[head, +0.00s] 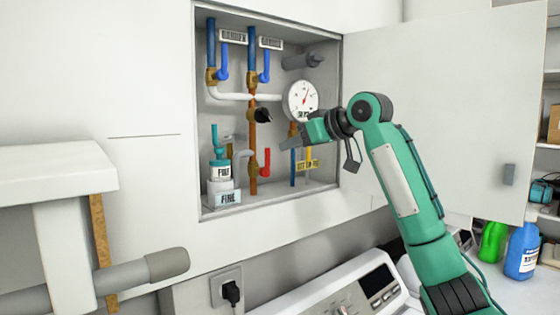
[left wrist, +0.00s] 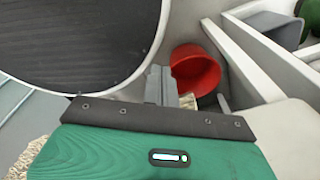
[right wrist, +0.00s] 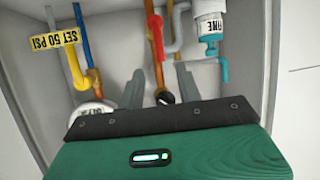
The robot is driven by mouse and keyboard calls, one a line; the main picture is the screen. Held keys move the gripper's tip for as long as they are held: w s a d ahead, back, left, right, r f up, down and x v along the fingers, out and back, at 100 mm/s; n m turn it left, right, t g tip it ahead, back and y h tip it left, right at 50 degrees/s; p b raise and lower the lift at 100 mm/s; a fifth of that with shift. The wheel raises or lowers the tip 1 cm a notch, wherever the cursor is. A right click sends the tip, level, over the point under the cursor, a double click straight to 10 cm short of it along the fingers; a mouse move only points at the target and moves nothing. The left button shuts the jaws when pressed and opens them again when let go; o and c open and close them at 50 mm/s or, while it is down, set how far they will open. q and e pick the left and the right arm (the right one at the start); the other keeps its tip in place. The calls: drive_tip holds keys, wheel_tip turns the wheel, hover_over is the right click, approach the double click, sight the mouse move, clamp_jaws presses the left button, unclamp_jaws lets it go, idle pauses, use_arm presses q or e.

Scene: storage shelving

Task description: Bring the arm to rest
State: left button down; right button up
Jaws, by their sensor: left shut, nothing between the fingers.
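My right arm (head: 405,180) is green and reaches up from the lower right in the head view. My right gripper (head: 318,155) is at the right side of an open wall cabinet (head: 270,20), just below the pressure gauge (head: 301,98). In the right wrist view its two fingers (right wrist: 160,78) stand apart with nothing held between them. A black valve knob (right wrist: 165,97) on a copper pipe shows beyond them. My left gripper (left wrist: 160,84) is outside the head view. In the left wrist view its fingers are together and empty, with a red bucket (left wrist: 196,70) beyond them.
The cabinet door (head: 450,100) stands open behind my right arm. Inside are pipes, a red valve handle (head: 267,158) and a white bottle (head: 220,172). A white appliance (head: 345,290) is below. Green (head: 492,242) and blue (head: 522,250) bottles stand at right. A plugged socket (head: 226,287) is low on the wall.

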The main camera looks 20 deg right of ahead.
drive_tip(key=shift+v, duration=0.9)
